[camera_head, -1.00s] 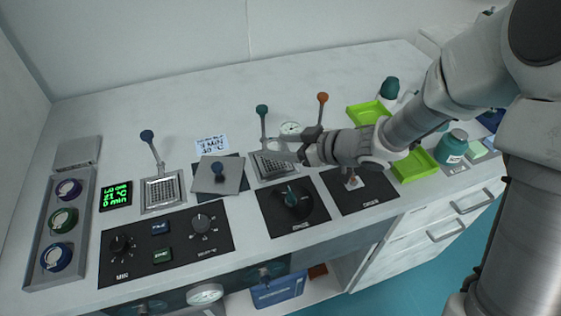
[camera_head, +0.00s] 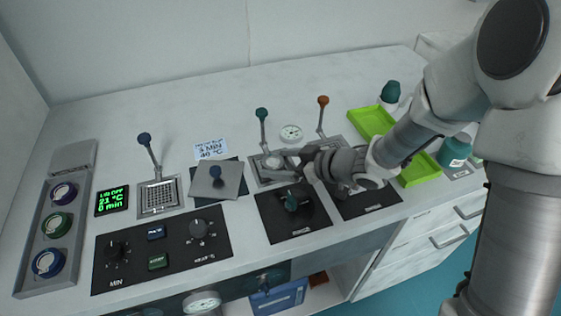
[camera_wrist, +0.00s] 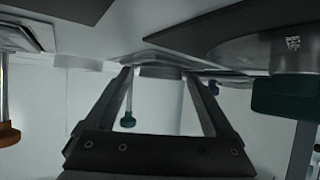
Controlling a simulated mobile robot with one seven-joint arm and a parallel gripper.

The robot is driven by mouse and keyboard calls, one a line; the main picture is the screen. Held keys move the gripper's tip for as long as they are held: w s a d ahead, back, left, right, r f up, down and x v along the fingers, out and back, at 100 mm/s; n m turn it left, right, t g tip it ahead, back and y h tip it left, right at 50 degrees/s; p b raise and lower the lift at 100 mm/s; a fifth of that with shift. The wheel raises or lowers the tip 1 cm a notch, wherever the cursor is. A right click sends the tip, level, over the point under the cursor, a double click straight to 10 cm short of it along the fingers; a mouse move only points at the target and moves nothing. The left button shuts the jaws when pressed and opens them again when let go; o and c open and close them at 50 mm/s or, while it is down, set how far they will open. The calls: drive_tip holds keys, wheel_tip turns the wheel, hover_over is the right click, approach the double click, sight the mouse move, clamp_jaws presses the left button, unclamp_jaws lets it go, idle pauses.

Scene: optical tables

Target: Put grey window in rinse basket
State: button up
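The grey window (camera_head: 275,161) is a small pale round piece at my fingertips, over the rinse basket. In the wrist view it seems to be the grey band (camera_wrist: 161,72) between the fingertips, with both fingers close against its sides. My gripper (camera_head: 285,161) reaches in from the right, low over the basket, and appears shut on the window. The rinse basket (camera_head: 259,178) is a mesh tray with a teal-knobbed handle, partly covered by my gripper. Whether the window touches the mesh cannot be told.
The teal handle knob (camera_head: 262,113) stands behind my gripper, and an orange-knobbed handle (camera_head: 323,101) stands right of it. The rinse dial (camera_head: 292,202) is in front. A blue-knobbed plate (camera_head: 216,181) lies left. A green tray (camera_head: 368,120) is behind my arm.

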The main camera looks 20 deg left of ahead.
drive_tip(key=shift+r, duration=0.25)
drive_tip(key=p+v, duration=0.3)
drive_tip(key=v, duration=0.7)
drive_tip(key=shift+d+r, duration=0.1)
drive_tip(key=shift+d, duration=0.2)
drive_tip(key=shift+s+d+r, duration=0.25)
drive_tip(key=shift+d, duration=0.3)
